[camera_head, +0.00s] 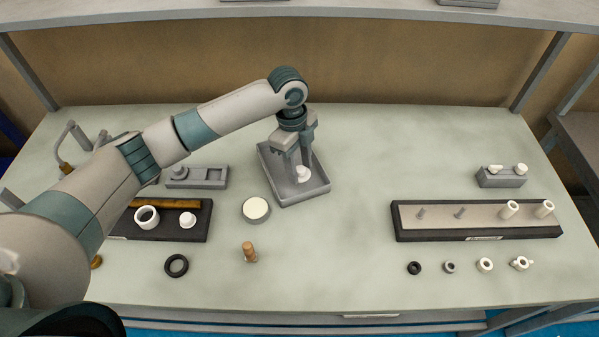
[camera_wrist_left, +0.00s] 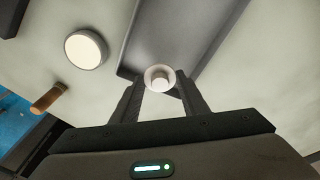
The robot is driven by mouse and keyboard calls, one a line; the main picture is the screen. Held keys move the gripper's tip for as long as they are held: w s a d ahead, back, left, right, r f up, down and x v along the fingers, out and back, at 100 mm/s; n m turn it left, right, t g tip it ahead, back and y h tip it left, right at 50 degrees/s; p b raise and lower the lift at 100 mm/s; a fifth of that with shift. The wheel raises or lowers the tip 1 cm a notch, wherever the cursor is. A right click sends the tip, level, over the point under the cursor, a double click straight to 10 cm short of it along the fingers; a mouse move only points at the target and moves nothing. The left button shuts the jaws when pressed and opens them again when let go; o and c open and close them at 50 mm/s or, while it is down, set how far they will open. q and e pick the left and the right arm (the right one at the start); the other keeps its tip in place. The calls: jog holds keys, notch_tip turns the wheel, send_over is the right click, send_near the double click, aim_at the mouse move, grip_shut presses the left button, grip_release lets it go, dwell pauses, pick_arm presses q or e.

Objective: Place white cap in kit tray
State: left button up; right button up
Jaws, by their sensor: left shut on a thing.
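The white cap (camera_head: 303,174) is between the fingertips of my left gripper (camera_head: 298,168), inside the grey kit tray (camera_head: 317,187). In the left wrist view the cap (camera_wrist_left: 160,76) shows as a round white piece with a raised centre, held between the two dark fingers (camera_wrist_left: 161,92). The tray (camera_wrist_left: 192,22) lies behind and around it in that view. My left gripper is shut on the cap, low over the tray floor. Whether the cap touches the floor I cannot tell. My right gripper is not in view.
A round white-topped piece (camera_head: 256,209) and a wooden-handled piece (camera_head: 249,252) stand left of the tray. A dark board (camera_head: 200,231) holds a white ring and knob. A long rack (camera_head: 478,234) with pegs is at the right. The table's middle is clear.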

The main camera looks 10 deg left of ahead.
aim_at(300, 175)
pick_arm(q)
jog(key=shift+f+p, duration=0.5)
jog(key=shift+f, duration=0.1)
notch_tip(300, 175, down, 2)
jog(key=shift+p, duration=0.45)
jog(key=shift+f, duration=0.4)
jog(key=shift+f, duration=0.15)
jog(key=o, duration=1)
jog(key=shift+r, duration=0.2)
